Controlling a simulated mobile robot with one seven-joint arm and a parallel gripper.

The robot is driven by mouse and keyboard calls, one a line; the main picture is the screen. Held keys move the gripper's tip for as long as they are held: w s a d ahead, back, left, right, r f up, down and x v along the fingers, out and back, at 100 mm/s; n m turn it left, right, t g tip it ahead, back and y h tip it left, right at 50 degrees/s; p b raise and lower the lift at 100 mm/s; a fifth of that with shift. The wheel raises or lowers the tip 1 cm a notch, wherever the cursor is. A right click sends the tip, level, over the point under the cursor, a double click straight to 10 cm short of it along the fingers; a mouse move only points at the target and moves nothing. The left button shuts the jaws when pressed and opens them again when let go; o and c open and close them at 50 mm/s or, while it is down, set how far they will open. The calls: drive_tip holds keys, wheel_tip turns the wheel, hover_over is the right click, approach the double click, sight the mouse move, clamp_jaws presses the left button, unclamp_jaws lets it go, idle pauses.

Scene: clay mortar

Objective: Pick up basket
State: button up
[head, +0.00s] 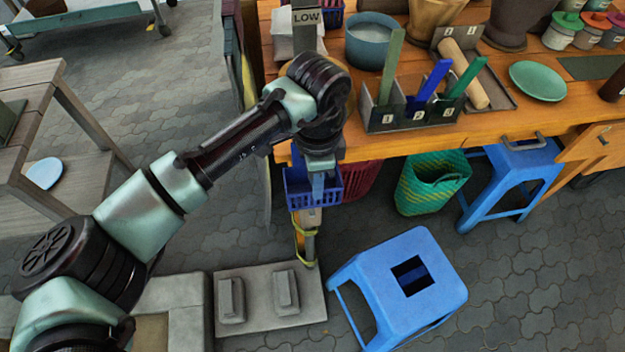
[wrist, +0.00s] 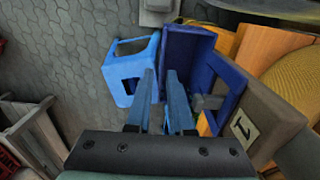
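A blue slatted basket (head: 328,186) is at the table's front edge in the head view, partly behind my gripper (head: 317,190), which points down in front of it. In the wrist view my gripper (wrist: 160,75) has its two light-blue fingers apart, with a gap between the tips and nothing visibly held. A dark blue shape (wrist: 187,50) lies just beyond the tips; I cannot tell whether it is the basket or whether the fingers touch it. A dark red basket (head: 362,181) and a green woven basket (head: 434,168) stand under the table.
A blue stool (head: 440,270) stands on the paved floor in front, with another stool (head: 525,170) by the drawer. The wooden table (head: 420,138) holds a numbered bin (head: 405,116), a bowl and pots. A grey slab (head: 258,312) lies below my gripper.

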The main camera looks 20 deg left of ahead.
wheel_tip(320, 180, down, 4)
drive_tip(key=shift+a+f, duration=0.1)
drive_tip(key=shift+f, duration=0.05)
clamp_jaws()
drive_tip(key=shift+w, duration=0.1)
idle(1.3)
